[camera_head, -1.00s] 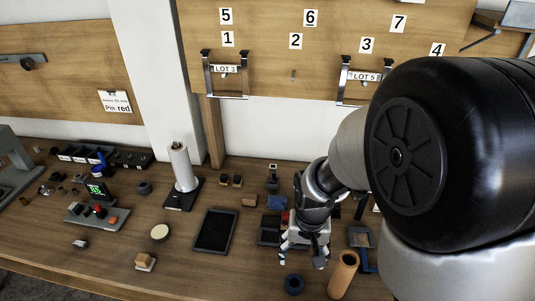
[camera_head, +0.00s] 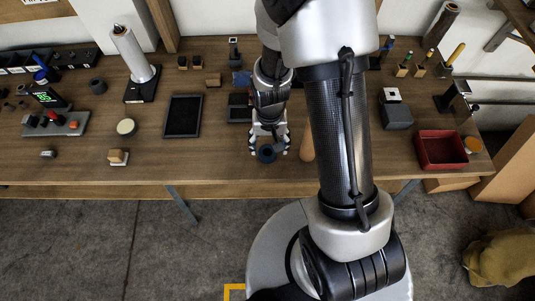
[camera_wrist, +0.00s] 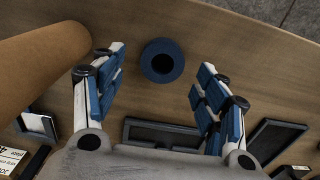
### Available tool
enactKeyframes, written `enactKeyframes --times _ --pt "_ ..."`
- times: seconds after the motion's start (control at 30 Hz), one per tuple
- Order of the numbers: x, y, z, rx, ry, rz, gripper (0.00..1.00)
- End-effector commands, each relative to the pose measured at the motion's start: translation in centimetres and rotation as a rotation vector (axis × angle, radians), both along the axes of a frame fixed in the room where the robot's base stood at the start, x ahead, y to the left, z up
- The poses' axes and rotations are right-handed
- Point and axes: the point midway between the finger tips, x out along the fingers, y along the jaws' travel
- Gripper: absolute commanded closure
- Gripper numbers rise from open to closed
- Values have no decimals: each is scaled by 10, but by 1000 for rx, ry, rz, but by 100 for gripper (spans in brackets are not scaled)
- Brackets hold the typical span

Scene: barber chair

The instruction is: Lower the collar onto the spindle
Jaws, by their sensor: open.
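A dark blue ring, which looks like the collar (camera_head: 267,153), lies flat on the table near its front edge. In the wrist view the collar (camera_wrist: 162,48) shows its round hole and sits between and just beyond my fingertips. My gripper (camera_head: 269,141) is open and empty above the collar, with its blue-padded fingers (camera_wrist: 163,66) spread to both sides of it. The upright pale cylinder on a black base, which looks like the spindle (camera_head: 133,58), stands at the back left. A short thin pin shows at its top. Nothing is on it.
A brown cylinder (camera_head: 307,142) stands close right of my gripper, partly hidden by my arm; it also shows in the wrist view (camera_wrist: 42,68). A black tray (camera_head: 183,116) lies between collar and spindle. A pale disc (camera_head: 126,126) and a grey ring (camera_head: 97,86) lie left.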

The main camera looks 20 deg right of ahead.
Motion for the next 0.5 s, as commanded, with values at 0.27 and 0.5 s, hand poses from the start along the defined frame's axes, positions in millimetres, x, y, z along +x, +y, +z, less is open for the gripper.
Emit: enactKeyframes --times 0.27,0.5 --pt "6 3 -29 0 1 1 33" --pt "7 3 -53 0 -1 0 33"
